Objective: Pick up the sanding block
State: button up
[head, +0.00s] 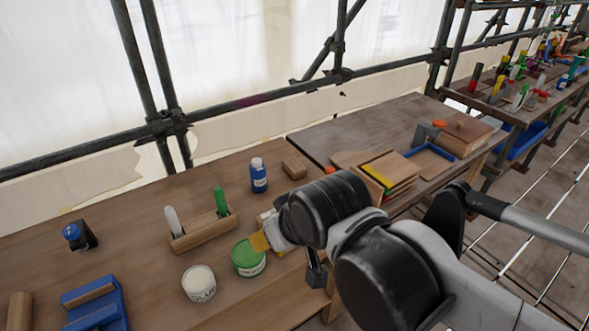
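A small brown block (294,167), which looks like the sanding block, lies on the wooden bench behind my arm, right of a blue bottle. I cannot be sure of its identity at this size. My gripper (300,262) is over the front part of the bench, nearer the camera than the block and apart from it. The arm's black joints hide most of the gripper, so its opening is not clear. A yellowish piece (260,241) shows beside the arm's end, above the green can; whether it is touched or held cannot be told.
A green can (248,258), a white glue tub (199,283), the blue bottle (259,175) and a wooden holder (204,230) with upright tools stand close by. Boards (390,172) lie on the darker bench at right. Scaffold rails (170,124) run behind.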

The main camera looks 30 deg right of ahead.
aim_at(293, 167)
jog(key=i+l+u, duration=0.25)
jog(key=l, duration=0.35)
jog(key=i+l+u, duration=0.3)
jog(key=l, duration=0.35)
jog(key=i, duration=0.1)
